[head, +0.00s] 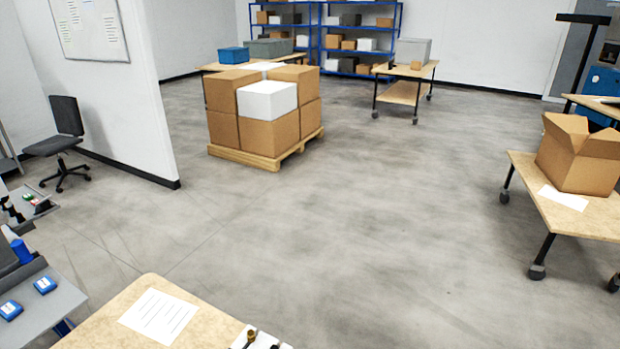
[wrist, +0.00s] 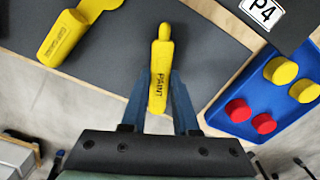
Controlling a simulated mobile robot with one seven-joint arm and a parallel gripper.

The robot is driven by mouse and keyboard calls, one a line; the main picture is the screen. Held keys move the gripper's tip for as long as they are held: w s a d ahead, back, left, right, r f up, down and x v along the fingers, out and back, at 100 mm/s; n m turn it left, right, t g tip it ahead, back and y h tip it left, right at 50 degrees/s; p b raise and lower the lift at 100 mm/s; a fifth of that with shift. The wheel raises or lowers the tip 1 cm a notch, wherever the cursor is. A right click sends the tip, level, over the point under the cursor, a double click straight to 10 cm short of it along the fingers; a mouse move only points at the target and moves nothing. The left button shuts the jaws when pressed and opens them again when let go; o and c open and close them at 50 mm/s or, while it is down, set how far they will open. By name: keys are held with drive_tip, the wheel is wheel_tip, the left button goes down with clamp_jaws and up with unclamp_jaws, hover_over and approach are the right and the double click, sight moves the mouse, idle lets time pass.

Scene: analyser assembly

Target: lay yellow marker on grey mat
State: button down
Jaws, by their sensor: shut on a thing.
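The yellow marker (wrist: 159,62), lettered "PAINT", is between the two blue fingers of my gripper (wrist: 159,88) in the wrist view. My gripper is shut on its lower part, and its narrow tip points to the top of the picture. The dark grey mat (wrist: 115,60) lies behind the marker's upper part and spreads to the left and right. I cannot tell the gap between marker and mat. Neither the gripper, the marker nor the mat can be made out in the head view.
In the wrist view, another yellow object (wrist: 66,38) lies on the mat's left. A blue tray (wrist: 232,115) with yellow and red round pieces is at the right, below a dark "P4"-labelled thing (wrist: 265,14). The head view shows open floor and a boxed pallet (head: 268,158).

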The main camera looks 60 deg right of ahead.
drive_tip(key=shift+f, duration=0.3)
drive_tip(key=c, duration=0.6)
unclamp_jaws()
wheel_tip(320, 180, up, 13)
